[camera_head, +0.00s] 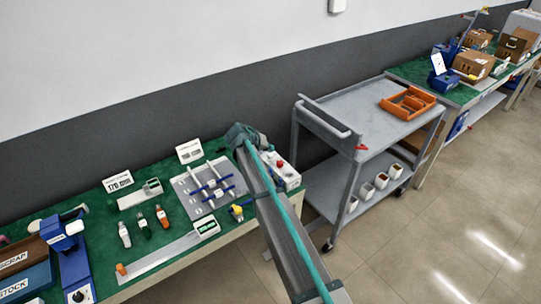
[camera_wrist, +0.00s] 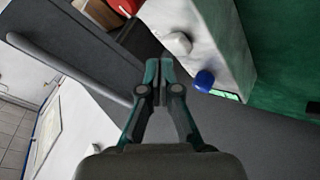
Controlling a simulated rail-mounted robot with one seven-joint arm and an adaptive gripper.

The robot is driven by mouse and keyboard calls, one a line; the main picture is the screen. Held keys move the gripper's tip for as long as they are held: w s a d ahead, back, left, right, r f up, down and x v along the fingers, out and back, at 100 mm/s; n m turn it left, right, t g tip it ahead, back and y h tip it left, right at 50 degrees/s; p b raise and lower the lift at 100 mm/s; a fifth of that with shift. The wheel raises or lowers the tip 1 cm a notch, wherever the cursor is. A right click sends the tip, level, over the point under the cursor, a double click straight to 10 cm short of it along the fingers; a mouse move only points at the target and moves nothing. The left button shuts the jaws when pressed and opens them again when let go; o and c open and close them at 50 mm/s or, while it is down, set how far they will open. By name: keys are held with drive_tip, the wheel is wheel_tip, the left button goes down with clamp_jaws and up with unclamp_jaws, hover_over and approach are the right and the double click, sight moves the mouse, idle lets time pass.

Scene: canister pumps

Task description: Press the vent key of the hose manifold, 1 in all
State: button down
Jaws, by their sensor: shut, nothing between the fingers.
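A white box (camera_head: 291,179) with a red part (camera_head: 280,164) on top stands at the right end of the green bench, partly hidden behind my arm. It seems to be the hose manifold. In the wrist view, a white body (camera_wrist: 215,40) carries a pale knob (camera_wrist: 178,43) and a blue knob (camera_wrist: 204,80), with a red part (camera_wrist: 128,5) beyond. I cannot tell which is the vent key. My gripper (camera_wrist: 160,68) is shut and empty. Its fingertips are left of the blue knob and below the pale knob in the picture, with no clear contact.
The green bench (camera_head: 95,232) holds a grey board (camera_head: 205,181) with rods, several small bottles (camera_head: 144,227) and a blue device (camera_head: 73,265). A grey cart (camera_head: 349,112) with an orange tray (camera_head: 407,103) stands to the right. The floor (camera_head: 450,220) in front is clear.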

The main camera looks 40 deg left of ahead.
sight(269, 155)
drive_tip(key=shift+r, duration=0.15)
drive_tip(key=shift+r+p, duration=0.4)
drive_tip(key=shift+r, duration=2.05)
